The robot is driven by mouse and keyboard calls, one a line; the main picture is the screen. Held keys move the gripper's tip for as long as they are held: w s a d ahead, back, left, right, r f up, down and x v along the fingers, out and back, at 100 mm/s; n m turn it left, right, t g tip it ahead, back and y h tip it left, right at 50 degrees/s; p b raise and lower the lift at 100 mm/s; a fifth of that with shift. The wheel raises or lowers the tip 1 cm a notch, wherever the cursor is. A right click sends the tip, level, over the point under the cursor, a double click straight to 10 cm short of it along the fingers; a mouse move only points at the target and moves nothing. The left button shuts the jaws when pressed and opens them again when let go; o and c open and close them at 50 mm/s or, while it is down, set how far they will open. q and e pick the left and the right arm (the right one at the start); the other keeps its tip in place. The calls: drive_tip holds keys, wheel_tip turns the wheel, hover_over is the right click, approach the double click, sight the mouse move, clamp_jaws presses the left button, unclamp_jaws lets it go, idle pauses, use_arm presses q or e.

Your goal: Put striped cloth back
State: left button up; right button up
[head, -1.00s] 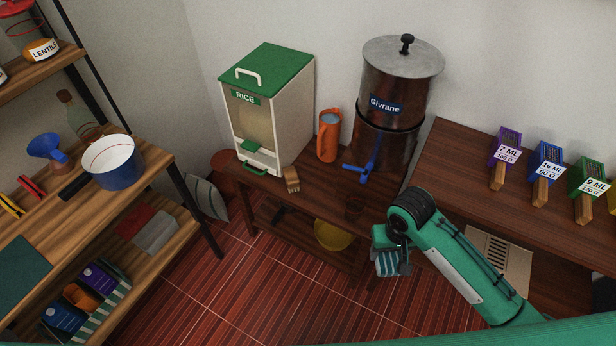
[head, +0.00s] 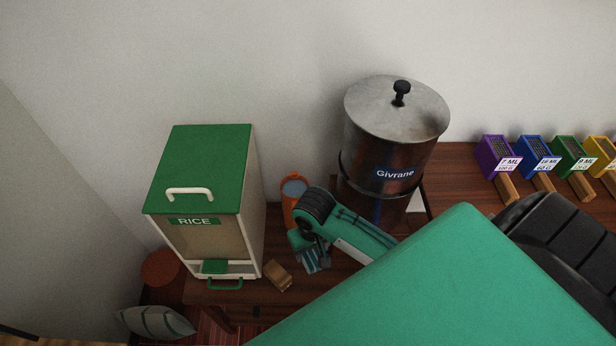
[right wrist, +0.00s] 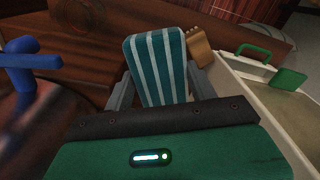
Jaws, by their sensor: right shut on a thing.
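The striped cloth (right wrist: 158,66) is teal with white stripes, folded into a small pad. My right gripper (right wrist: 150,92) is shut on it, a finger on each side in the right wrist view. In the head view the cloth (head: 314,259) hangs below my right gripper (head: 312,248), over the wooden table (head: 345,262) between the rice dispenser (head: 205,200) and the Givrane urn (head: 390,150). My arm hides part of the table and the urn's lower part. My left gripper is out of view.
A wooden brush-like object (head: 277,275) lies on the table beside the rice dispenser. An orange jug (head: 291,190) stands behind my right gripper. The urn's blue tap (right wrist: 30,65) is close at left in the right wrist view. Coloured scoops (head: 540,160) line the right counter.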

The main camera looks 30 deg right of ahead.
drive_tip(key=shift+d+f, duration=0.1)
drive_tip(key=shift+f, duration=0.5)
hover_over(313, 283)
wheel_tip(313, 283, down, 7)
wheel_tip(313, 283, down, 8)
drive_tip(key=shift+f+p, duration=0.25)
drive_tip(key=shift+p, duration=0.35)
wheel_tip(313, 283, down, 3)
drive_tip(key=shift+f, duration=0.2)
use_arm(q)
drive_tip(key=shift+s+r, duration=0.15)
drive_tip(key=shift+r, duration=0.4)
use_arm(e)
drive_tip(key=shift+f, duration=0.4)
drive_tip(key=o, duration=0.9)
drive_tip(key=shift+f, duration=0.1)
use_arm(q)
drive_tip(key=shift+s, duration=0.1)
use_arm(e)
drive_tip(key=shift+o, duration=0.2)
